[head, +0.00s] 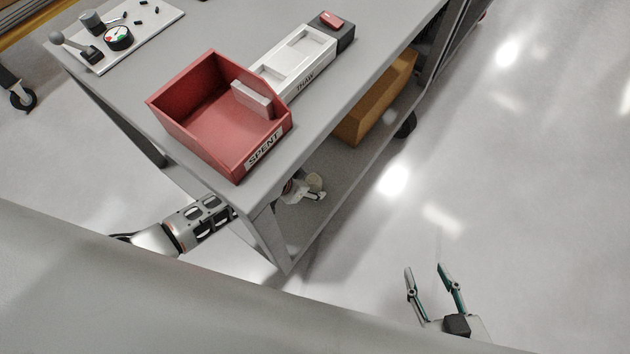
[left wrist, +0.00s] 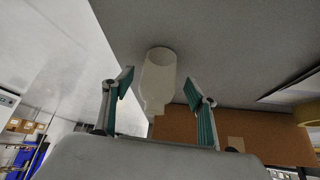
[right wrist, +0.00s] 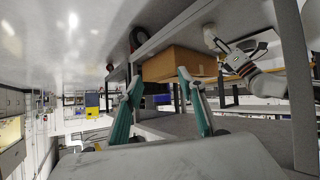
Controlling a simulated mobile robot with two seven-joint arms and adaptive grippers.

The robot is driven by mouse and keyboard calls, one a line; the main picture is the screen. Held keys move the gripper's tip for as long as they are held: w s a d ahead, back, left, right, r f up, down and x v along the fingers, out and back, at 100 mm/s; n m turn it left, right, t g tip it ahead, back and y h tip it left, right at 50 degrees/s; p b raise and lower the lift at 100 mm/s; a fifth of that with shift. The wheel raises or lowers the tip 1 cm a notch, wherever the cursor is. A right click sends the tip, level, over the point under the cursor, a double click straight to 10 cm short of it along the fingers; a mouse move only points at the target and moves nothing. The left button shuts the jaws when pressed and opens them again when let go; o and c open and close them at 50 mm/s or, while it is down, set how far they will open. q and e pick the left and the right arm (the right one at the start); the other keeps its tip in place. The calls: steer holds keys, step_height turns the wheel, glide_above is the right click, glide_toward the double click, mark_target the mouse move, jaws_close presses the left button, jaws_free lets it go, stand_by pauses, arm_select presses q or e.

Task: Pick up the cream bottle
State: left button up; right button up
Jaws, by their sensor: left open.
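The cream bottle (head: 316,181) is on the lower shelf of the grey cart, partly hidden behind my left gripper (head: 308,191). In the left wrist view the bottle (left wrist: 158,76) appears between the two spread fingers of my left gripper (left wrist: 159,84), with a gap on each side. That gripper is open, and my left arm reaches in under the cart's top. In the right wrist view a small cream shape (right wrist: 209,37), likely the bottle, shows beside my left gripper. My right gripper (head: 424,270) is open and empty over the floor; it also shows in the right wrist view (right wrist: 157,80).
A cardboard box (head: 374,100) stands farther back on the lower shelf (head: 318,222). A red SPENT bin (head: 200,128), a white THAW tray (head: 300,62) and a white board with small parts (head: 120,58) are on the cart's top. Floor at right is clear.

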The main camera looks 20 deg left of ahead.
mark_target(313, 185)
arm_select(q)
steer(key=x, duration=0.1)
steer(key=b+x, duration=0.1)
steer(key=x, duration=0.1)
steer(key=shift+s+f, duration=0.25)
steer(key=shift+w+r, duration=0.15)
steer(key=shift+r, duration=0.05)
steer(key=c, duration=1.2)
arm_select(e)
steer(key=shift+w+a+r+t+y, duration=0.3)
steer(key=shift+w+a+r, duration=0.55)
steer(key=shift+a, duration=0.25)
steer(key=shift+r, duration=0.1)
